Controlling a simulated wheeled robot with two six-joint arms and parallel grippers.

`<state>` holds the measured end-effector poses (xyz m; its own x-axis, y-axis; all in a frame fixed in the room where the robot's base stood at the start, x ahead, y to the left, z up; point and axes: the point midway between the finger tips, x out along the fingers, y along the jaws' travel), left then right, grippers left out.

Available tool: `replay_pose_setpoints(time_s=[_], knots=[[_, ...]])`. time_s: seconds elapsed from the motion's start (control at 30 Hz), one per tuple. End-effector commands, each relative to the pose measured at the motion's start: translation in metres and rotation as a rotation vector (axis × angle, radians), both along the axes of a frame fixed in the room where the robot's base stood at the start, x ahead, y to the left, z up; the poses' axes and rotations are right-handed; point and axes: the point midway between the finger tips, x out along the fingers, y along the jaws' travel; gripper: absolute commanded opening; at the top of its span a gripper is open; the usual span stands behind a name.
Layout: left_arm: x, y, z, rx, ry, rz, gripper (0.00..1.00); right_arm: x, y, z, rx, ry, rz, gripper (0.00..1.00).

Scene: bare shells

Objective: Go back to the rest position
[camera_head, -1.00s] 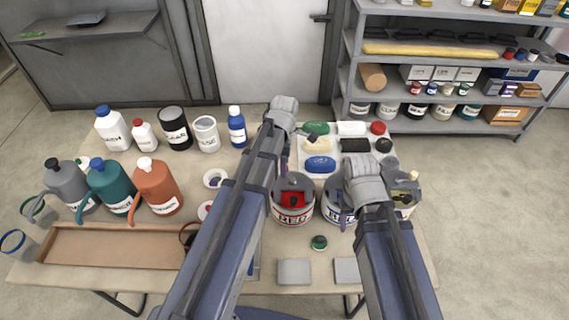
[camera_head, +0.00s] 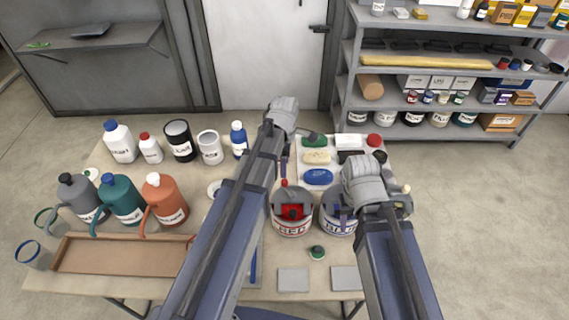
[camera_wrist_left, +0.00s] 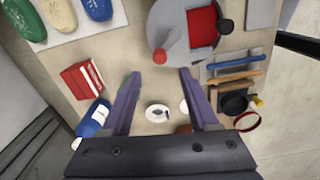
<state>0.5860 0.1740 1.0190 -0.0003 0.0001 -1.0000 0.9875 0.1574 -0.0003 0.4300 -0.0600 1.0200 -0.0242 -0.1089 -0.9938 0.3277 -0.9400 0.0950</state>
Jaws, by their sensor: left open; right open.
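My left gripper (camera_head: 285,162) is open and hangs over the table between the cups and the sponge tray. In the left wrist view its two purple fingers (camera_wrist_left: 162,92) stand apart with nothing between them. My right gripper (camera_head: 347,212) is open over the blue-labelled can (camera_head: 337,226); its wrist hides part of it. The red-labelled can (camera_head: 292,227) stands between the two arms, with a red item inside. The left wrist view shows a grey round vessel with a red block (camera_wrist_left: 201,27) ahead of the fingers.
Bottles and cups (camera_head: 178,140) stand at the table's back left, with three jugs (camera_head: 122,200) before them. A wooden tray (camera_head: 120,272) lies at the front left. Sponges lie on a white tray (camera_head: 303,144). A stocked shelf (camera_head: 455,132) stands behind; floor at right is clear.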

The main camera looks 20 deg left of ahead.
Motion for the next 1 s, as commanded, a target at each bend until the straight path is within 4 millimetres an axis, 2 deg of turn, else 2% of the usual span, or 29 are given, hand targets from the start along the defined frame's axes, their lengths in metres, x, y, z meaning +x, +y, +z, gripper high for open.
replay_pose_setpoints(time_s=[0.3, 0.43, 0.57, 0.8, 1.0], knots=[[-0.001, -0.001, 0.0, 0.0, 0.0, -0.011, 0.61, 0.0, 0.0, 0.0, 0.0, 0.0, 0.0, 0.5], [-0.014, -0.014, -0.002, 0.006, 0.005, -0.154, 0.61, 0.0, 0.0, -0.003, 0.0, 0.0, 0.0, 0.5], [-0.041, -0.039, -0.006, 0.02, 0.017, -0.488, 0.61, 0.0, 0.0, -0.006, 0.0, 0.0, 0.0, 0.5], [-0.097, -0.081, -0.013, 0.041, 0.059, -1.227, 0.61, 0.0, 0.0, -0.013, 0.0, 0.0, -0.001, 0.5], [-0.135, -0.103, -0.016, 0.045, 0.096, -1.733, 0.61, 0.0, 0.0, -0.017, 0.0, 0.0, -0.001, 0.5]])
